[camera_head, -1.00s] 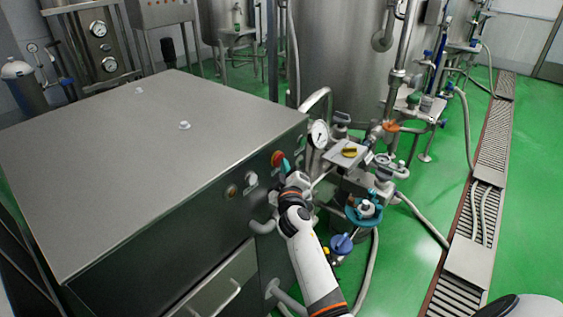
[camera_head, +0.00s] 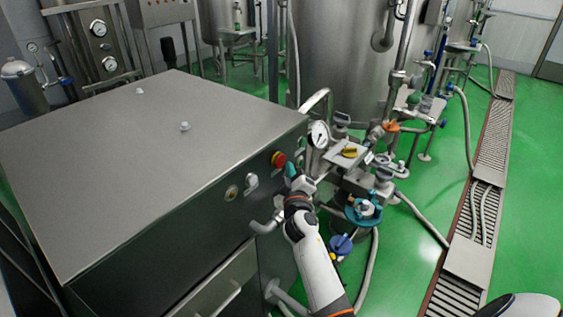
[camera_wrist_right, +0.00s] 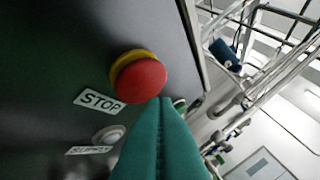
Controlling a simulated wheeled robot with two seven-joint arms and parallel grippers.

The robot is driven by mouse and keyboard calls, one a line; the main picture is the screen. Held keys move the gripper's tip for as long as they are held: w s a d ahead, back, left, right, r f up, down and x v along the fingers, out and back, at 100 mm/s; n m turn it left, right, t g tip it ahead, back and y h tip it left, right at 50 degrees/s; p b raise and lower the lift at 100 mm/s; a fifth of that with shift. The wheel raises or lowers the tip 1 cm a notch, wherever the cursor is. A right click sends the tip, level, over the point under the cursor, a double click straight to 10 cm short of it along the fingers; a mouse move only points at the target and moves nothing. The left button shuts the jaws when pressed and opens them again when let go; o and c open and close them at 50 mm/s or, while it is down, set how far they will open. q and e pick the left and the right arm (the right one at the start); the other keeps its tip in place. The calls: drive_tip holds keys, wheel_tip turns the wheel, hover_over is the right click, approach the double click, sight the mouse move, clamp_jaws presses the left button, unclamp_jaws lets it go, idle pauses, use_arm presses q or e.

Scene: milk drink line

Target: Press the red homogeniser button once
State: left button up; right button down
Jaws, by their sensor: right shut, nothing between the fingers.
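The red button (camera_head: 279,158) sits near the right end of the steel cabinet's front panel. In the right wrist view the red button (camera_wrist_right: 140,80) is a round mushroom head on a yellow collar, with a STOP label (camera_wrist_right: 100,101) beside it. My right gripper (camera_head: 289,168) is shut and empty, its teal fingertips just right of and below the button. In the wrist view the teal fingers (camera_wrist_right: 166,101) end close by the button's lower right edge; a gap in depth is hard to judge. My left gripper is not in view.
The steel cabinet (camera_head: 130,150) carries more controls (camera_head: 251,181) left of the button. A pressure gauge (camera_head: 319,135), pipes and valves stand close on the right of my arm. Green floor (camera_head: 415,260) is open further right, beside a drain grate (camera_head: 484,210).

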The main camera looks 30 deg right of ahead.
drive_tip(key=shift+s+d+p, duration=0.25)
drive_tip(key=shift+s+d, duration=0.05)
drive_tip(key=shift+s, duration=0.45)
drive_tip(key=shift+s+d+p, duration=0.25)
drive_tip(key=shift+s+d, duration=0.1)
drive_tip(key=shift+s, duration=0.45)
drive_tip(key=shift+s+d+p, duration=0.25)
drive_tip(key=shift+s+d, duration=0.05)
drive_tip(key=shift+s, duration=0.45)
